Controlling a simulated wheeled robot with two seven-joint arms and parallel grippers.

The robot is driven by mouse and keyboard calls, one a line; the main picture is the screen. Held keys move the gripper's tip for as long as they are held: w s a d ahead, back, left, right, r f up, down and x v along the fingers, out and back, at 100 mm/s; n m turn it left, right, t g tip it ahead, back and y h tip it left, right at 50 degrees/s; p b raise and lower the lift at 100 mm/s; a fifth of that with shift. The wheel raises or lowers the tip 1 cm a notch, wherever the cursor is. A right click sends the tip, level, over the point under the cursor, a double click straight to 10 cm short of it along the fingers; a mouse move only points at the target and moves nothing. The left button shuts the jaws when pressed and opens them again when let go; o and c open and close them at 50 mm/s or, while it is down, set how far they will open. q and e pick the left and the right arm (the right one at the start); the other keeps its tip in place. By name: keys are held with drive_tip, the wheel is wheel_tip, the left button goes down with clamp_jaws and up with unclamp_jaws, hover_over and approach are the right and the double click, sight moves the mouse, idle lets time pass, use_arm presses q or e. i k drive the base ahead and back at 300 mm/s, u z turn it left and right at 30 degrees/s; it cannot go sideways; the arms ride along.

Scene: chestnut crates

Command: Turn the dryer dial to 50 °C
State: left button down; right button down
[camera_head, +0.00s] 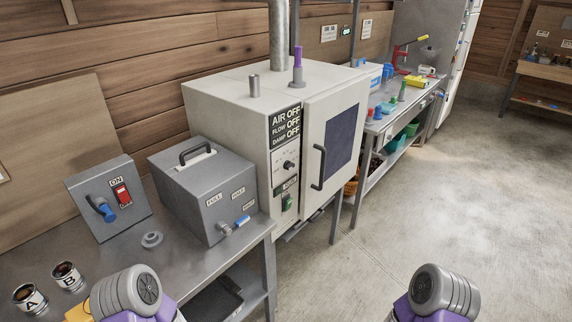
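The dryer (235,125) is a cream cabinet standing beyond the grey bench, with a closed door (345,115) that has a dark window and a black handle. A small dark dial (289,165) sits on a pale scale on the dryer's front panel, left of the door. Its pointer and scale figures are too small to read. Above it a black display (286,126) reads AIR OFF, FLOW OFF, DAMP OFF. A green switch (288,202) is below the dial. Grey and purple parts of both my arms show at the bottom edge; neither gripper is in view.
A grey box with a handle (203,190) and a blue-levered tap stands on the near bench, left of the dryer. The floor (430,210) at right is clear.

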sight(288, 166)
drive_tip(key=u, duration=0.25)
drive_tip(key=i, duration=0.7)
drive_tip(key=u, duration=0.65)
